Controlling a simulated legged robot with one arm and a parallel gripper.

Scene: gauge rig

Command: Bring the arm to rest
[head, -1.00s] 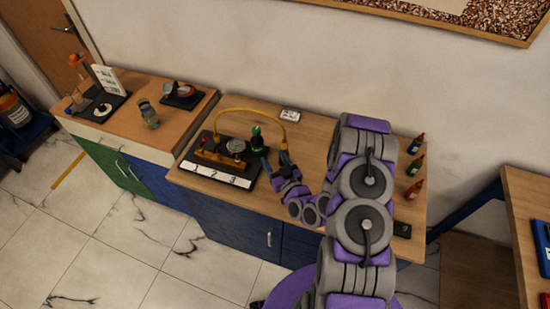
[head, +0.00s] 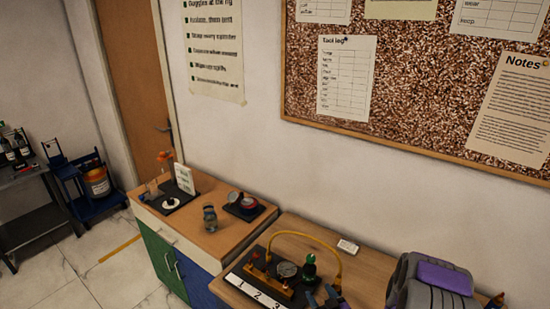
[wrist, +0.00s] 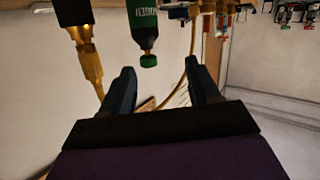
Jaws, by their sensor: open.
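My gripper (wrist: 164,82) is open in the wrist view, its two dark fingers apart with nothing held between them. A green-and-black fitting (wrist: 145,30) shows above the gap, apart from the fingers. A brass fitting (wrist: 88,65) is left of the left finger. In the head view, my gripper (head: 325,297) shows only in part at the bottom edge, beside the gauge rig (head: 238,277). The rig carries a round gauge (head: 287,269), the green-and-black fitting (head: 309,268) and a yellow hose (head: 325,243). My arm's grey and purple link is at the lower right; the rest is cut off.
A wooden counter (head: 375,262) holds the rig and a small white box (head: 348,246). The cabinet to the left bears a glass jar (head: 210,218) and a black tray with small dials (head: 243,206). A wall with a cork board (head: 430,75) stands behind.

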